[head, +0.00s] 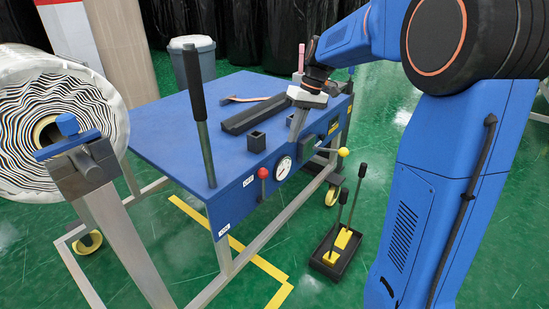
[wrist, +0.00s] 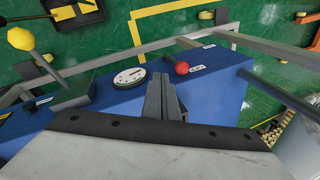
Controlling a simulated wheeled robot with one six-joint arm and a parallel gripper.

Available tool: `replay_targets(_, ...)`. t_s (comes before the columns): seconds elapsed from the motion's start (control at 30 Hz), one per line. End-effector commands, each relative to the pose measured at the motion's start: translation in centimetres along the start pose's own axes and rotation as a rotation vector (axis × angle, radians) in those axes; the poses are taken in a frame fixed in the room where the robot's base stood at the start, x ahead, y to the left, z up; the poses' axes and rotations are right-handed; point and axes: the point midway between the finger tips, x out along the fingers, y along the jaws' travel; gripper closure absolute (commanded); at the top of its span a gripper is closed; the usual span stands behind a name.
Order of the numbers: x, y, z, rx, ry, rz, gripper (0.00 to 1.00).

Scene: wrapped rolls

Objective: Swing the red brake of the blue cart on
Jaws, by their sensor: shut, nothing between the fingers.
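The blue cart (head: 165,125) stands in the middle of the head view, with a flat blue top and a front panel. The red brake (head: 263,173) is a short lever with a round red knob on the front panel, left of the white gauge (head: 283,168). The red knob also shows in the wrist view (wrist: 181,68), a little beyond and right of my fingertips. My gripper (head: 296,135) is shut and empty, pointing down by the cart's front edge, right of the brake and apart from it. Its closed fingers show in the wrist view (wrist: 162,82).
A tall black-handled lever (head: 200,130) rises at the cart's front left. A wrapped roll (head: 60,115) is at left. A black bar (head: 255,113) and small cup lie on the cart top.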

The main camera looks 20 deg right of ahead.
Motion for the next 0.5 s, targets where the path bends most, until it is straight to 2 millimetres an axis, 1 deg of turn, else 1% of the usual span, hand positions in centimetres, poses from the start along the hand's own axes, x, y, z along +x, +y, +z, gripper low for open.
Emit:
replay_targets(0.17,0.6,0.2,-0.5,-0.004,-0.004,-0.009,1.0)
replay_targets(0.27,1.6,0.2,-0.5,-0.004,-0.004,-0.008,1.0)
replay_targets(0.5,5.5,0.1,-0.4,-0.004,-0.006,-0.008,1.0)
